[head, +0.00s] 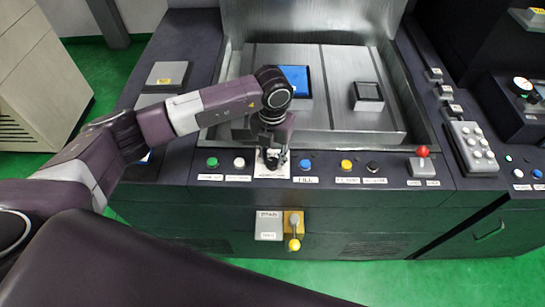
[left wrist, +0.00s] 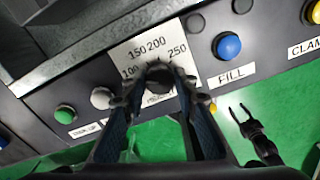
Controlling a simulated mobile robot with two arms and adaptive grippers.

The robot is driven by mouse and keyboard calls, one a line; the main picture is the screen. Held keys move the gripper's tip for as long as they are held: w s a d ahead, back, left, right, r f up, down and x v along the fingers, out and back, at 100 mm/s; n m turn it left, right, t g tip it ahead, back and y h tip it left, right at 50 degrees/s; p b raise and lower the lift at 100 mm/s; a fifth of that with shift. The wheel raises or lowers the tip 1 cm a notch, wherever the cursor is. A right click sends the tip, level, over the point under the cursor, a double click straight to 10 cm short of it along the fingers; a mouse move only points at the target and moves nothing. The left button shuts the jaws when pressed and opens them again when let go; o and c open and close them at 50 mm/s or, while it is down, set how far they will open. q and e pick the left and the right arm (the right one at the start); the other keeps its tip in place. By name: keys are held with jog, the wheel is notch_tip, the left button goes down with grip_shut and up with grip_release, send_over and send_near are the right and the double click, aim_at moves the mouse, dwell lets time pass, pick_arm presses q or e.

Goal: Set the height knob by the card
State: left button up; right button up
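The height knob (left wrist: 158,80) is black and sits on a white scale plate (left wrist: 135,50) marked 100, 150, 200 and 250. My left gripper (head: 272,160) points down over this plate in the head view. In the left wrist view its two fingertips (left wrist: 158,92) flank the knob. I cannot tell whether they press on it. The knob's pointer is hidden. My right gripper (left wrist: 240,113) is open and empty above the green floor in the left wrist view.
The panel has a green button (head: 212,162) and a white button (head: 239,163) left of the knob. A blue button (head: 305,165), a yellow button (head: 347,166) and a red-topped lever (head: 423,152) are to the right. A yellow-handled drain valve (head: 294,243) sits below.

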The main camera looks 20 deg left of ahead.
aim_at(273, 161)
pick_arm(q)
jog(key=c, duration=0.3)
jog(key=shift+f+m+b, duration=0.15)
jog(key=shift+m+b, duration=0.35)
jog(key=shift+b, duration=0.35)
jog(key=m+b, duration=0.4)
jog(key=b, duration=0.1)
jog(key=shift+w+b, duration=0.1)
jog(key=shift+b, duration=0.25)
jog(key=shift+r+m+b, duration=0.2)
jog(key=shift+m+b, duration=1.2)
jog(key=shift+m, duration=0.1)
jog(key=o, duration=1.2)
jog(key=shift+c, duration=0.2)
notch_tip(273, 161, up, 12)
